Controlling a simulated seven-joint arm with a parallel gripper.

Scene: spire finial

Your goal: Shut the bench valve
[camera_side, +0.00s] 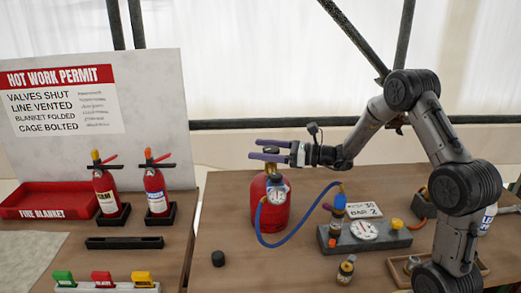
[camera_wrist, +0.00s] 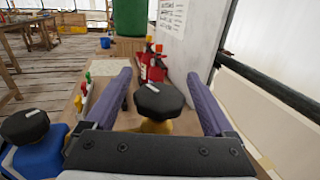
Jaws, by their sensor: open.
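My gripper (camera_side: 253,149) is open and level, over the top of a red gas cylinder (camera_side: 283,221) with a round gauge (camera_side: 278,196). In the wrist view, a black knob with a white mark (camera_wrist: 158,101) on a brass neck shows between my two purple fingers; whether they touch it is unclear. In the side view my fingers cover the cylinder's top. A second black knob (camera_wrist: 25,127) on a blue body shows at lower left in the wrist view. On the bench, a blue fitting (camera_side: 340,205) stands at a grey block with a dial (camera_side: 363,231).
A blue hose (camera_side: 285,244) loops from the cylinder to the block. Two red extinguishers (camera_side: 105,190) and a red tray (camera_side: 45,200) are at left. A small black cap (camera_side: 218,258) lies in front of the cylinder. Free bench lies around the cap.

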